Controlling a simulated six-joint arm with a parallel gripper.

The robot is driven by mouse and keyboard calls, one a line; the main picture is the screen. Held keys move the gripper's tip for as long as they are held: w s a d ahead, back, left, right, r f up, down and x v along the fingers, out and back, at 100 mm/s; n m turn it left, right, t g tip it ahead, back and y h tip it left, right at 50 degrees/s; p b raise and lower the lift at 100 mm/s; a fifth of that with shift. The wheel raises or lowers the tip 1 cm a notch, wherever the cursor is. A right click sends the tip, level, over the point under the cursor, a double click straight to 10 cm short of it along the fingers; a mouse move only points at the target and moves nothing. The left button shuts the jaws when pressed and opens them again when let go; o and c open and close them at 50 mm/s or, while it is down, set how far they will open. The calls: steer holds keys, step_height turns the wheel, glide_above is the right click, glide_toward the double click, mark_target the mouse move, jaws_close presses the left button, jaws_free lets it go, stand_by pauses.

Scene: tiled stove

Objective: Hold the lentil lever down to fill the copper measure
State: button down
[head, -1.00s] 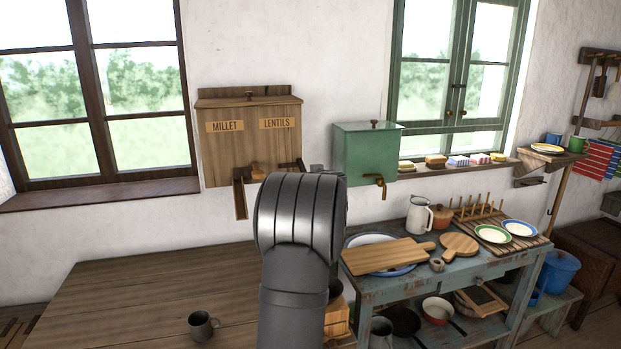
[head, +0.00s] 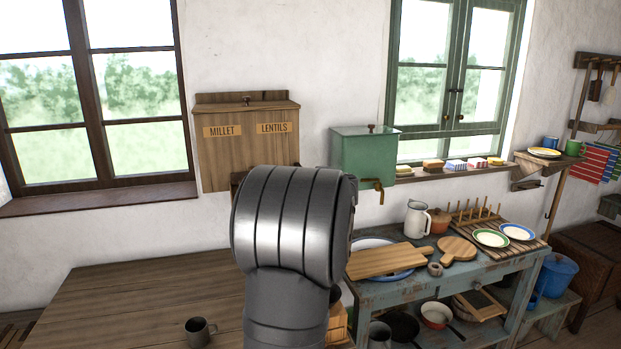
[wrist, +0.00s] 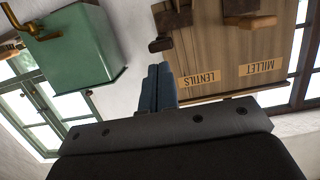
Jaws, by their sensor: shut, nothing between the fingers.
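The wooden dispenser box (head: 247,152) labelled MILLET and LENTILS hangs on the wall in the head view. My arm hides its lower right part. In the wrist view the box (wrist: 222,55) appears upside down. A dark lever end (wrist: 160,45) shows beside its LENTILS side, and a pale wooden lever (wrist: 250,22) on its MILLET side. My gripper (wrist: 158,72) is shut and empty; its fingertips appear just below the dark lever end, and I cannot tell whether they touch. I cannot make out the copper measure in either view.
A green metal tank (head: 362,155) with a brass tap hangs right of the box. A blue worktable (head: 460,270) with boards and dishes stands to the right.

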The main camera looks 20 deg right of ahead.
steer(key=v, duration=0.3)
steer(key=shift+s+f, duration=0.35)
steer(key=shift+f, duration=0.05)
steer(key=shift+w, duration=0.1)
stand_by(0.5)
steer(key=w+r, duration=0.4)
steer(key=w, duration=0.7)
steer(key=shift+w+r, duration=0.15)
steer(key=shift+r, duration=0.2)
steer(key=shift+f, duration=0.1)
